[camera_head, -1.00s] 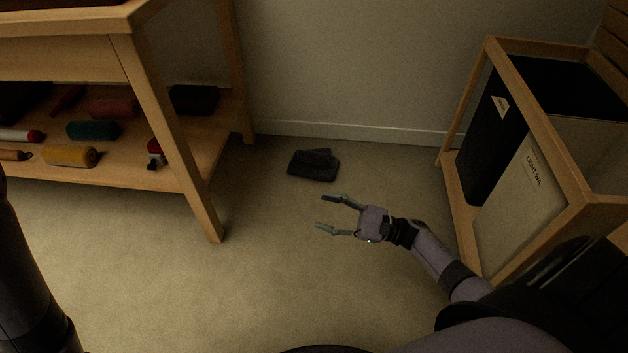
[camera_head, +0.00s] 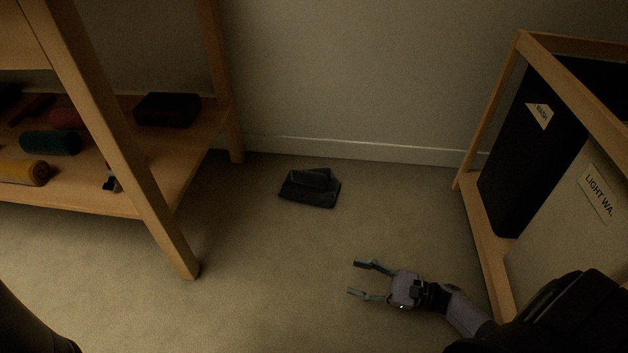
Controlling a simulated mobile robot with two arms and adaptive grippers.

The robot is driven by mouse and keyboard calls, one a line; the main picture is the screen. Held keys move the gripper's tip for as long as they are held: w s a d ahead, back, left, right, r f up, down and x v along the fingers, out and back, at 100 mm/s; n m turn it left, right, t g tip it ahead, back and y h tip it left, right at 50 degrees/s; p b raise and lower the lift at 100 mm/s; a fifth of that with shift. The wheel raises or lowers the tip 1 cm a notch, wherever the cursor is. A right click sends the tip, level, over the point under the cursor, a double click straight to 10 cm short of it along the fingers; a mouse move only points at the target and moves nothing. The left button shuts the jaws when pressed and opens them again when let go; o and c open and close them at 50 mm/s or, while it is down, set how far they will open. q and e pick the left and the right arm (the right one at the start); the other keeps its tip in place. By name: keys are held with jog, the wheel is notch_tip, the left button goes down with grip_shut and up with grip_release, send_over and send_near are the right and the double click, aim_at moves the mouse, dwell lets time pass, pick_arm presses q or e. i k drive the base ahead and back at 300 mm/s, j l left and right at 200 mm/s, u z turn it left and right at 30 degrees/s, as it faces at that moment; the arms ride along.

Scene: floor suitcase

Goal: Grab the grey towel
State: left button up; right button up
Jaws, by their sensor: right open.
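The grey towel (camera_head: 310,190) lies folded on the carpet near the back wall and looks dark grey. My right gripper (camera_head: 358,279) is open and empty, its fingers pointing left. It shows below and to the right of the towel, apart from it. Part of my left arm shows at the lower left edge, but its gripper is out of view.
A wooden shelf unit (camera_head: 150,215) stands at the left, with rolled towels (camera_head: 50,143) and a dark folded item (camera_head: 167,110) on its lower shelf. A wood-framed laundry hamper (camera_head: 484,245) stands at the right. The carpet between them is clear around the towel.

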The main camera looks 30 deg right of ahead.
aim_at(318, 187)
jog(key=i+l, duration=0.85)
jog(key=l, duration=0.15)
